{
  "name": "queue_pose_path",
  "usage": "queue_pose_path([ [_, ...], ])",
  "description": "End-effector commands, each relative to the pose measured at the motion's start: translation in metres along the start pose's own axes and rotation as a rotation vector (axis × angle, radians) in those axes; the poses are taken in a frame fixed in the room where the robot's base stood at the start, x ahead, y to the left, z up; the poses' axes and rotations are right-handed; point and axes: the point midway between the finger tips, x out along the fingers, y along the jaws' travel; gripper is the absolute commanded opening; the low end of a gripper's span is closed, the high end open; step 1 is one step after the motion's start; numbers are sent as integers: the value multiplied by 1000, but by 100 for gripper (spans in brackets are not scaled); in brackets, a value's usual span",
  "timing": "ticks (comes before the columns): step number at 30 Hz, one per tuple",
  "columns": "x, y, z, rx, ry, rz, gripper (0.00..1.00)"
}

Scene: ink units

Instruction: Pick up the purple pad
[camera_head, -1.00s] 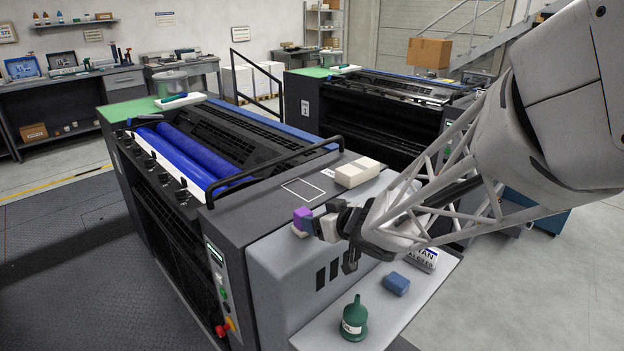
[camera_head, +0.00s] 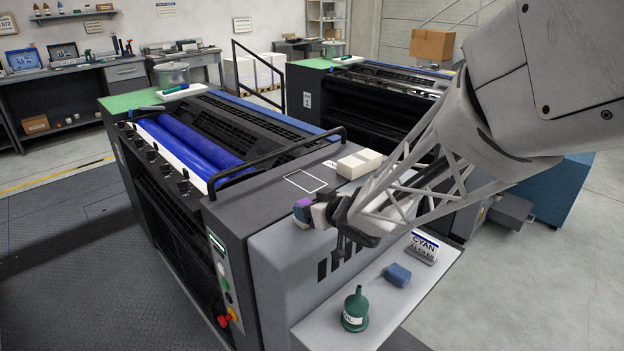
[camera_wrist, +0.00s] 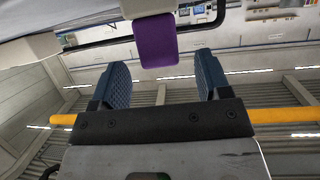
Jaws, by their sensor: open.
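The purple pad (camera_wrist: 156,41) shows in the wrist view at top centre, ahead of the fingers and between their lines. In the head view only a small purple patch of the pad (camera_head: 302,203) shows at the edge of the press top, mostly hidden by my gripper. My gripper (camera_wrist: 162,78) is open, with its two blue ribbed fingers apart and nothing between them. In the head view my gripper (camera_head: 303,214) is right beside the pad; whether they touch cannot be told.
A cream block (camera_head: 359,164) and a white outlined rectangle (camera_head: 306,182) are on the press top. A black rail (camera_head: 275,160) crosses behind.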

Motion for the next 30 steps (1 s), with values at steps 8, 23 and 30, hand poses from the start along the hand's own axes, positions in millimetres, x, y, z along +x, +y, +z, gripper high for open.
queue_pose_path([
  [8,28,0,-1,0,0,-1,70],
  [23,36,0,-1,0,0,0,70],
  [30,36,0,-1,0,0,0,70],
])
